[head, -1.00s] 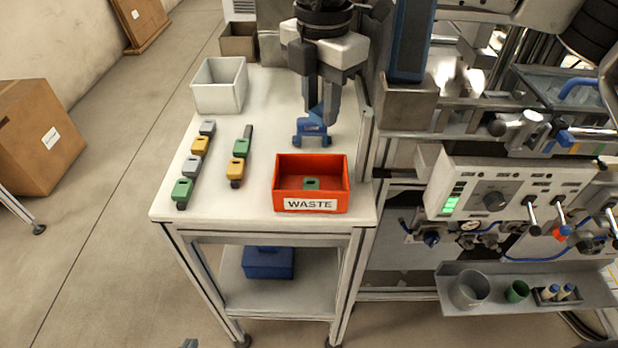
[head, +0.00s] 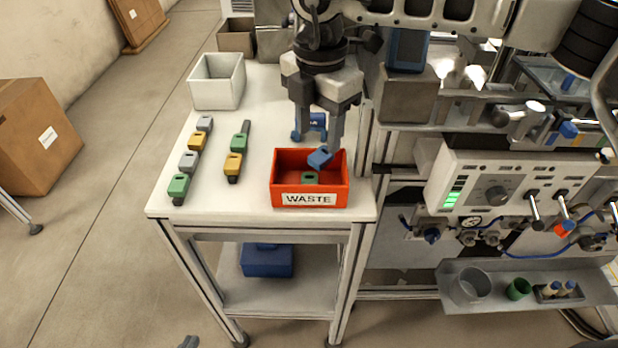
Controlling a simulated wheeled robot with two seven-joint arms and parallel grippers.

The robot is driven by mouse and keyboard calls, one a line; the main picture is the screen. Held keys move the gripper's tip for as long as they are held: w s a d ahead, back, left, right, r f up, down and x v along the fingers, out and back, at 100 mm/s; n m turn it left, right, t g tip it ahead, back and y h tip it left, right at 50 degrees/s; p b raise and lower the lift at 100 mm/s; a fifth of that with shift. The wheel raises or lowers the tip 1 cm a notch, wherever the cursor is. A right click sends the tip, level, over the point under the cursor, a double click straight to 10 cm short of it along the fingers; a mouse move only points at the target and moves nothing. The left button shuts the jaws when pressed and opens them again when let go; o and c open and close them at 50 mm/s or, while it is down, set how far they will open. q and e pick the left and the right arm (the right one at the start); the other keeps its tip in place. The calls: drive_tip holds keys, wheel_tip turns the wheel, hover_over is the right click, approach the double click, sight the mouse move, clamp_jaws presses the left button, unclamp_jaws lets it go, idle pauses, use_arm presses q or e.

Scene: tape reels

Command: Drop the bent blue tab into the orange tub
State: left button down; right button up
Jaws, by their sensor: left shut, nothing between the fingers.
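The orange tub (head: 360,183), labelled WASTE, stands at the front right of the white table. The bent blue tab (head: 320,158) is tilted within the tub's opening, near its back wall; whether it rests or is still falling, I cannot tell. A green tab (head: 310,178) lies in the tub. My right gripper (head: 317,143) points down over the tub's back edge, its fingers spread apart, with the blue tab just below them. Only a small tip of my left gripper (head: 189,342) shows at the bottom edge; it is shut and empty, far from the tub.
A blue stand (head: 312,125) is behind the tub, partly hidden by my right gripper. Two rows of grey, yellow and green tabs (head: 189,161) lie to the left. A white bin (head: 217,82) stands at the back left. A control panel (head: 490,190) is close on the right.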

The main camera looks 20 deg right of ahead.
drive_tip(key=shift+r, duration=0.5)
wheel_tip(320, 180, up, 15)
drive_tip(key=b, duration=0.2)
drive_tip(key=shift+f, duration=0.1)
idle(0.3)
